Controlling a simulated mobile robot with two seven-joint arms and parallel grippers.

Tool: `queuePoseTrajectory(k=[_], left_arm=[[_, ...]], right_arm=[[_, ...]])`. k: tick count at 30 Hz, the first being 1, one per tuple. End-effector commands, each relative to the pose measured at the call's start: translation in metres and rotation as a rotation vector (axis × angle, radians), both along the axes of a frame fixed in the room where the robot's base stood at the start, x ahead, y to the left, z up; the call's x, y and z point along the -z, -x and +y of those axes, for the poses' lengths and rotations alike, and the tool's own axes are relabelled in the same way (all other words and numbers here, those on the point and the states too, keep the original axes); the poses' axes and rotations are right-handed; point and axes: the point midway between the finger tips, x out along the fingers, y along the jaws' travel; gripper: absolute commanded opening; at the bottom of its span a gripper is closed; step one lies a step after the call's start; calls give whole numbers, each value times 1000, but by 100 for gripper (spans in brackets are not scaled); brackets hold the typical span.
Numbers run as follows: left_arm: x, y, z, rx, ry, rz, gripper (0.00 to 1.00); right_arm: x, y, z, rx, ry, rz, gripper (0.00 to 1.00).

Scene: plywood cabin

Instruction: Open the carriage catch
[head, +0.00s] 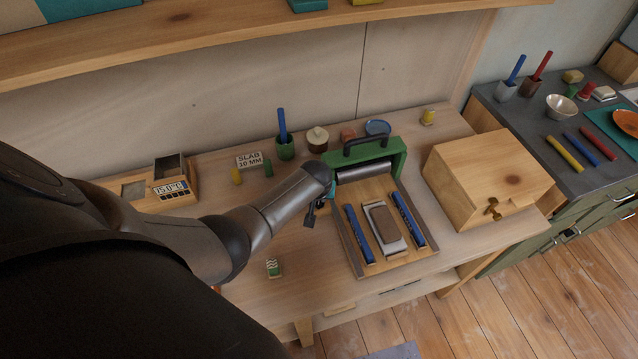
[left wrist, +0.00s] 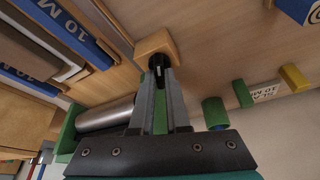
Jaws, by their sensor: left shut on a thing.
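The slab roller carriage is a green frame (head: 396,158) with a black handle (head: 363,143) and a steel roller (head: 365,170), at the far end of a wooden bed (head: 352,251). In the left wrist view the steel roller (left wrist: 106,114) and green frame (left wrist: 68,140) lie left of the fingers. My left gripper (left wrist: 159,68) is shut on a small black part, likely the catch, beside a small wooden block (left wrist: 156,44). In the head view my left gripper (head: 311,213) is at the carriage's left side, where my wrist partly hides it. A green strip shows between the fingers.
Two blue rails (head: 359,233) and a brown slab (head: 383,222) lie on the bed. A wooden box (head: 480,175) stands to the right. A green cup (head: 285,149) and a sign (head: 249,160) stand behind my wrist. The table's front left is mostly clear.

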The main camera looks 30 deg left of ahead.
Motion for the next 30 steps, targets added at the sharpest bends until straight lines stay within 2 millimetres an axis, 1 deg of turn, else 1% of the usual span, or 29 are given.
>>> queuePoseTrajectory(k=[5,6,14,23,26,30], left_arm=[[0,-1,0,0,0,-1,0],[0,-1,0,1,0,-1,15],[0,0,0,1,0,-1,44],[-2,0,0,2,0,0,44],[-7,2,-1,2,0,-1,44],[-23,7,-4,2,-1,-2,44]], right_arm=[[0,0,0,0,0,0,50],[0,0,0,0,0,0,50],[0,0,0,0,0,0,50],[-1,0,0,-1,-1,0,50],[-5,0,0,0,-1,0,50],[-15,0,0,-1,-1,0,50]])
